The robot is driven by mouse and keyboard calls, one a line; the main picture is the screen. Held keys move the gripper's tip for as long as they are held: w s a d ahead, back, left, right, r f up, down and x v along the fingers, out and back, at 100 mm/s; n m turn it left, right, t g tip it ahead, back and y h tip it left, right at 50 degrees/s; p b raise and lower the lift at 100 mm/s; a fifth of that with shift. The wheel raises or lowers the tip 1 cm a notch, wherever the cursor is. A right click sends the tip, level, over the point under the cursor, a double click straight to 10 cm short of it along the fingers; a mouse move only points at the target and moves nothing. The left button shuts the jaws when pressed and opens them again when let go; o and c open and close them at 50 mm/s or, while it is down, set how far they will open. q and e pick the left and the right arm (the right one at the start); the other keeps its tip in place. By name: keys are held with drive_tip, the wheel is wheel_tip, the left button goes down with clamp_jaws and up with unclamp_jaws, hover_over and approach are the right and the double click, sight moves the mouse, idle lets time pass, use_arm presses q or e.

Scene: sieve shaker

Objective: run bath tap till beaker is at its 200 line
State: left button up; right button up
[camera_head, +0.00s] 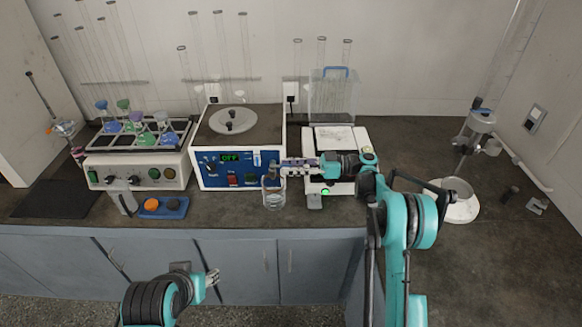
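The bath (212,181) is a box with a blue front panel, a display reading OFF and a dark top with a round grey lid (232,121). A clear glass beaker (273,194) stands upright on the bench in front of its right corner. Its graduations and liquid level are too small to read. My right gripper (281,169) reaches in from the right, just above the beaker at the lower right of the bath front. It hides the tap area, and its finger gap is unclear. My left gripper (214,278) is low, in front of the cabinets and away from the bench objects.
A shaker with colored-stopper flasks (138,172) stands left of the bath. A bottle (122,196) and blue tray (163,207) are at the front edge. A balance (333,138) stands behind my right wrist. Glassware on a stand (460,190) is at right.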

drive_tip(key=d, duration=1.2)
drive_tip(key=shift+s, duration=0.3)
drive_tip(key=s+a+r+m+t+h, duration=0.2)
drive_tip(key=s+a+r+m+h, duration=0.6)
drive_tip(key=s, duration=0.3)
drive_tip(key=s+d+f+m+t+h, duration=0.1)
drive_tip(key=s+d+f+m+h, duration=0.1)
drive_tip(key=s, duration=0.6)
drive_tip(key=s+d+f+m+t+h, duration=0.1)
drive_tip(key=s+d+f+m+h, duration=0.1)
drive_tip(key=s, duration=0.6)
drive_tip(key=s+d+f+m+t+h, duration=0.2)
drive_tip(key=s+d+f+m+h, duration=0.1)
drive_tip(key=s+h, duration=0.3)
drive_tip(key=shift+s+d+f, duration=0.5)
drive_tip(key=shift+s, duration=0.4)
